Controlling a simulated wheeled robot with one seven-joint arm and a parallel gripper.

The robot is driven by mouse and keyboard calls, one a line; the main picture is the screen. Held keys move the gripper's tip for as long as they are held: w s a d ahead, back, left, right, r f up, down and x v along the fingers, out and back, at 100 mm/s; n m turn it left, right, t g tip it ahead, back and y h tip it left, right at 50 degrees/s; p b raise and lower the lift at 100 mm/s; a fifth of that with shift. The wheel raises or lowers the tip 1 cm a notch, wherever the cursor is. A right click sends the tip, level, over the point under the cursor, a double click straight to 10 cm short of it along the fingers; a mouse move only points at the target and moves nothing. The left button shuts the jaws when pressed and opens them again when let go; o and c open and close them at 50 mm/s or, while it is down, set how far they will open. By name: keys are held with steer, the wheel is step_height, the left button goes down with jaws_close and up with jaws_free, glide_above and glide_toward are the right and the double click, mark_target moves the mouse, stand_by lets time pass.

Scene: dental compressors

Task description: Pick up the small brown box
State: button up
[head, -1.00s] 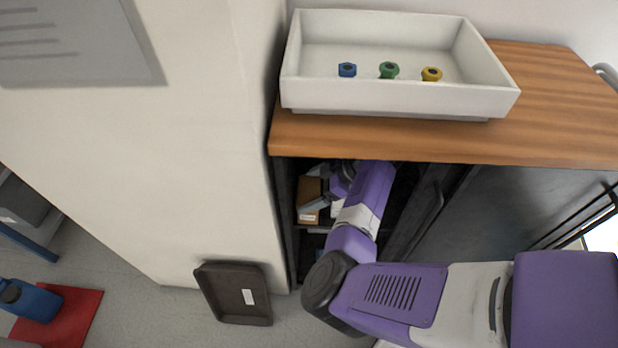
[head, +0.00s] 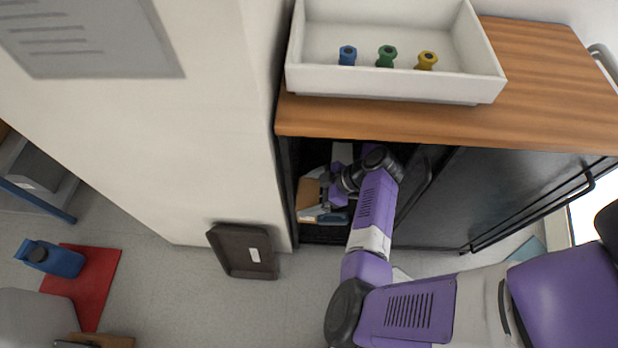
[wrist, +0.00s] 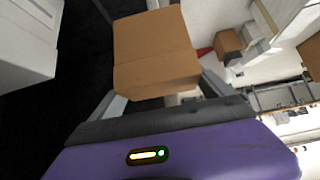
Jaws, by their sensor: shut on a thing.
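The small brown box (head: 309,193) is at the left side of the cabinet opening in the head view. It also shows large in the wrist view (wrist: 155,55), between the fingers of my gripper. My gripper (head: 325,197) is shut on the box, with its fingers along the box's sides. Part of the box is hidden by my gripper in the head view.
The wooden-topped cabinet (head: 560,90) bears a white tray (head: 400,85) with blue, green and yellow fittings. Its dark door (head: 500,195) stands to the right of my arm. A white wall is close on the left. A dark tray (head: 240,262) leans below it. A red mat (head: 95,290) lies on the floor.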

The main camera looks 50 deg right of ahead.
steer(key=s+a+p, duration=0.8)
steer(key=a+p, duration=0.1)
steer(key=shift+a+r, duration=0.15)
steer(key=shift+a, duration=0.15)
